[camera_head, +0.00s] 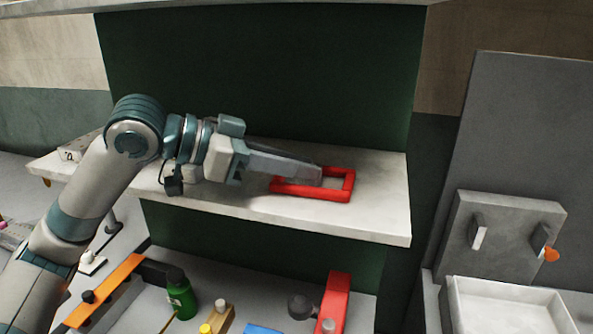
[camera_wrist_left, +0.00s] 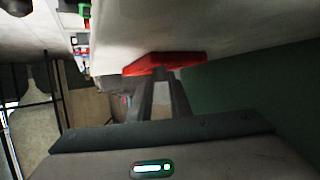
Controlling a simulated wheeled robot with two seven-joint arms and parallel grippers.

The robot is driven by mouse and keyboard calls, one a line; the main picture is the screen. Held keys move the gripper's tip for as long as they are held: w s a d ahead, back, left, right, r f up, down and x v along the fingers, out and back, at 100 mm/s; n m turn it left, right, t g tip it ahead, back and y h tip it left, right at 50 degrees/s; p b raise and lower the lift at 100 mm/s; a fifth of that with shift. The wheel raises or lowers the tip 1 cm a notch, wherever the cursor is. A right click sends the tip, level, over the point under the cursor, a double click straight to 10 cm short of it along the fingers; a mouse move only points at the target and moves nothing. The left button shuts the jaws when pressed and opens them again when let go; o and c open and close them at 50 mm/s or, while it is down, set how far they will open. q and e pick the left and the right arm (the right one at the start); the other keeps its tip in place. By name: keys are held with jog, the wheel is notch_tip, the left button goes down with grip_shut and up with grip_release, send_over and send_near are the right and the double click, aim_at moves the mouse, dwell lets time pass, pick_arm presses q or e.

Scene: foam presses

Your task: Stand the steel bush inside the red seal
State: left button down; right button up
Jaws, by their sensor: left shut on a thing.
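The red seal (camera_head: 350,187) is a rectangular red frame lying flat on the pale shelf. It also shows in the left wrist view (camera_wrist_left: 190,58), just beyond the fingertips. My right gripper is out of view.
The pale shelf (camera_head: 380,215) is clear at its right end, with a dark green panel (camera_head: 270,70) behind. Below are a green bottle (camera_head: 180,296), an orange bar (camera_head: 105,290) and a red block (camera_head: 337,300). A white tray (camera_head: 510,305) stands at the lower right.

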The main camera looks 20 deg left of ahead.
pick_arm(q)
jog(key=c, duration=1.7)
grip_release()
jog(key=shift+o, duration=0.3)
jog(key=shift+s+a+r, duration=0.2)
jog(key=shift+s+a, duration=0.05)
jog(key=shift+a, duration=0.25)
jog(key=b+v, duration=0.3)
jog(key=v, duration=0.6)
jog(key=shift+s+a, duration=0.1)
jog(key=shift+a, duration=0.1)
jog(key=shift+s+a+r, duration=0.4)
jog(key=shift+a, duration=0.1)
